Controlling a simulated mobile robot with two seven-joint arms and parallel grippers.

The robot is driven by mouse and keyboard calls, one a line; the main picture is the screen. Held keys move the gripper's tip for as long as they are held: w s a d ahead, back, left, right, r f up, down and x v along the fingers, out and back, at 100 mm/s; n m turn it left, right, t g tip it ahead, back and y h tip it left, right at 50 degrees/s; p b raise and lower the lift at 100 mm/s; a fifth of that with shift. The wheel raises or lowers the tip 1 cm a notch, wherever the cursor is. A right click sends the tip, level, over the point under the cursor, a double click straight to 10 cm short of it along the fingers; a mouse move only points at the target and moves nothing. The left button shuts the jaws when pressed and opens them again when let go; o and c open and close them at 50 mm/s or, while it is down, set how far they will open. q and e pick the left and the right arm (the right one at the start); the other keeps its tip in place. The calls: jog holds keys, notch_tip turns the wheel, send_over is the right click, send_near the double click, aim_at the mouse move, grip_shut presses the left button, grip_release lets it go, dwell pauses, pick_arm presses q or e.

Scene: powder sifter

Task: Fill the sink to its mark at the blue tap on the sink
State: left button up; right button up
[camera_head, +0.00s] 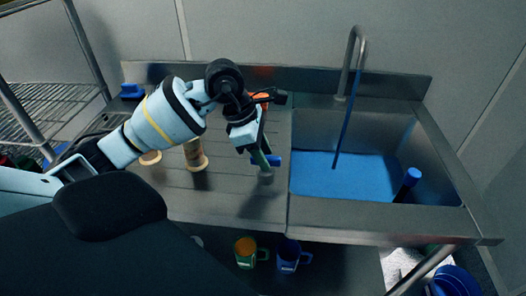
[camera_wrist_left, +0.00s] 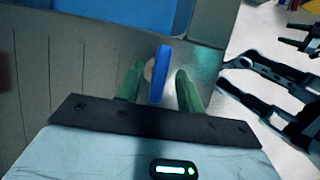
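The blue tap lever (camera_head: 273,160) stands on a small metal base on the counter, left of the sink (camera_head: 375,218). In the left wrist view the lever (camera_wrist_left: 160,75) lies between the green fingers of my left gripper (camera_wrist_left: 159,88), with a narrow gap on each side. In the head view my left gripper (camera_head: 262,160) points down at the lever. A blue stream (camera_head: 346,125) runs from the curved spout (camera_head: 351,65) into the sink. Blue water (camera_head: 340,178) covers the sink floor. I cannot make out the fill mark.
A dark post with a blue cap (camera_head: 412,174) stands at the sink's right side. A wooden-looking cylinder (camera_head: 195,155) stands on the counter left of my gripper. A green mug (camera_head: 245,252) and a blue mug (camera_head: 288,256) sit below the counter. A wire rack (camera_head: 45,110) is at left.

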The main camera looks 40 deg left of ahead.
pick_arm(q)
grip_shut()
jog(key=shift+n+t+y, duration=0.3)
jog(key=shift+n, duration=0.6)
